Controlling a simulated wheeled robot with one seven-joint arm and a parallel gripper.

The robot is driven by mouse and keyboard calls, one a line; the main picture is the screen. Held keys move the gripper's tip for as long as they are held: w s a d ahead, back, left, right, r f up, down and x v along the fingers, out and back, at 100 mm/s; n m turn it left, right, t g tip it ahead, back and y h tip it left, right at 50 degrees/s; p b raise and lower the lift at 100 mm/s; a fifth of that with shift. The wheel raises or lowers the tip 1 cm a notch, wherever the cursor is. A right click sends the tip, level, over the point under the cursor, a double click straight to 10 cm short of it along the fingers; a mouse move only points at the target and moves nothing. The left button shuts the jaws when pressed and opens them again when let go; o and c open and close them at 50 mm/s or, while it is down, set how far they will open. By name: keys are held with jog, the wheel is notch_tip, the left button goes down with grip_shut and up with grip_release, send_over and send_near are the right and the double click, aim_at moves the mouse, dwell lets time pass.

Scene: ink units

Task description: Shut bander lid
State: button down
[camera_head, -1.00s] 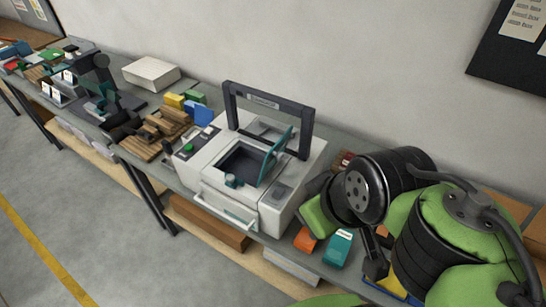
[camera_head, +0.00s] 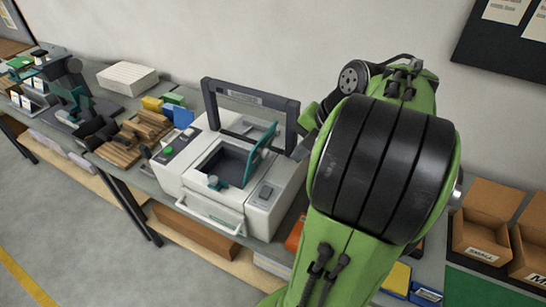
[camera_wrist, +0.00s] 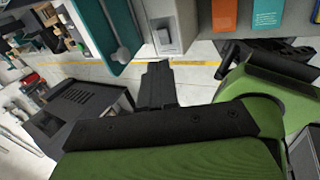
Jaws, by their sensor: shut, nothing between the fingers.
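The bander (camera_head: 262,212) is a white and grey machine with a dark arch, on the bench left of my arm in the head view. Its teal lid (camera_head: 262,153) stands raised and tilted at the right side of the dark opening. In the wrist view the lid (camera_wrist: 103,30) shows at upper left with a grey knob, beside the bander's switch panel (camera_wrist: 168,38). My gripper (camera_wrist: 157,68) is shut and empty, just right of and below the lid in that view, with no clear contact. In the head view my arm largely hides the gripper.
Wooden blocks (camera_head: 135,140), a blue card box (camera_head: 182,117) and a white paper stack (camera_head: 127,78) lie left of the bander. An orange packet (camera_head: 294,236) lies at its right. Open cardboard boxes (camera_head: 482,225) stand at far right. The arch rises behind the opening.

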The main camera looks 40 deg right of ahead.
aim_at(264, 157)
jog(key=w+a+f, duration=0.1)
jog(key=w+f, duration=0.2)
jog(key=w, duration=0.2)
jog(key=shift+w+a, duration=0.3)
jog(key=shift+w, duration=0.05)
